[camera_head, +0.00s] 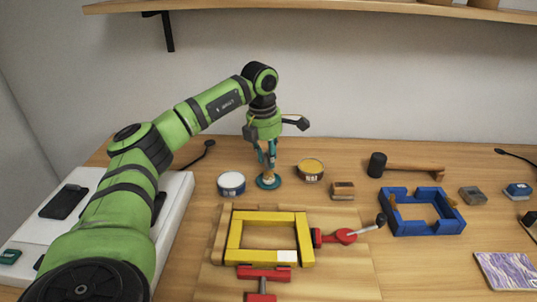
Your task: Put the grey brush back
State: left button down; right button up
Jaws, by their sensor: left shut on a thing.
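My left gripper (267,157) points down at the back middle of the table. It is shut on a slim upright thing, which I take to be the brush (268,174); only a small pale tan part shows between and below the fingers. Its grey colour cannot be made out. Directly beneath is a round teal base (268,183) on the table. The brush's lower end is at or just above this base; I cannot tell whether they touch. My right gripper is not in view.
A white-topped can (231,184) and a yellow-topped can (311,170) flank the teal base closely. A small wooden block (343,191), a mallet (405,166) and a blue frame (422,222) lie right. A yellow frame (304,239) with red clamps (263,274) lies in front.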

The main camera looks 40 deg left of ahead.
pick_arm(q)
jog(key=shift+f, duration=0.1)
jog(key=c, duration=1)
grip_release()
jog(key=r, duration=0.4)
jog(key=s+r, duration=0.1)
jog(key=r, duration=0.7)
jog(key=shift+s+r, duration=0.1)
jog(key=shift+s, duration=0.1)
